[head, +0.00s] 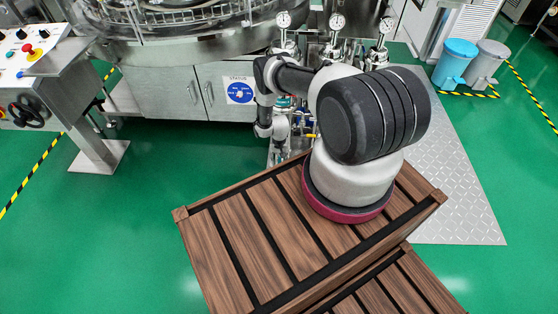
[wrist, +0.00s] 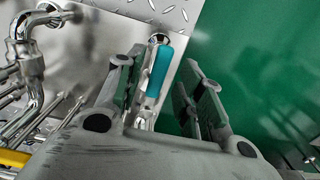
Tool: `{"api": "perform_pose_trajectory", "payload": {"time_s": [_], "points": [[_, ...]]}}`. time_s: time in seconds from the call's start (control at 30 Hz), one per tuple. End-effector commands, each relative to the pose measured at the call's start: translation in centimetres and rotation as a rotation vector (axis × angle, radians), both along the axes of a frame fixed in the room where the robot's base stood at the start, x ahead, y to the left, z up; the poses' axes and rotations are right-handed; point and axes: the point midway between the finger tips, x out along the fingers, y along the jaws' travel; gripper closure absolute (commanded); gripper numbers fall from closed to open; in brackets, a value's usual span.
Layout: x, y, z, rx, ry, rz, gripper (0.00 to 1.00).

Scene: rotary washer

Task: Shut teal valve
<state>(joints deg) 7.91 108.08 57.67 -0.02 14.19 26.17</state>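The teal valve handle (wrist: 158,72) shows in the wrist view as a flat teal lever on a shiny metal fitting. It lies between the two fingers of my gripper (wrist: 157,80), with a gap visible on each side. My gripper is open, one dark finger left of the handle and one right of it. Below the handle, part of the metal valve body shows, and the gripper's palm hides the rest. In the head view, my arm reaches down to the pipework and largely hides the valve and fingers.
Chrome pipes (wrist: 32,70) stand left of my gripper in the wrist view, near a yellow handle (wrist: 13,158). Gauges (head: 337,22) top the pipework in the head view. A machine cabinet (head: 190,92) stands left. Green floor is open to the right in the wrist view.

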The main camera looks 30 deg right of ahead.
Motion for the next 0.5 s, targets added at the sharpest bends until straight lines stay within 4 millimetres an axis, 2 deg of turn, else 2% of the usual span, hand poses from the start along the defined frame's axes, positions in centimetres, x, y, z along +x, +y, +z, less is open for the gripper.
{"api": "perform_pose_trajectory", "payload": {"time_s": [0.33, 0.5], "points": [[-0.01, 0.01, -0.49, 0.001, 0.001, 0.0, 0.64], [-0.02, 0.0, -0.48, 0.001, 0.001, 0.0, 0.95]]}}
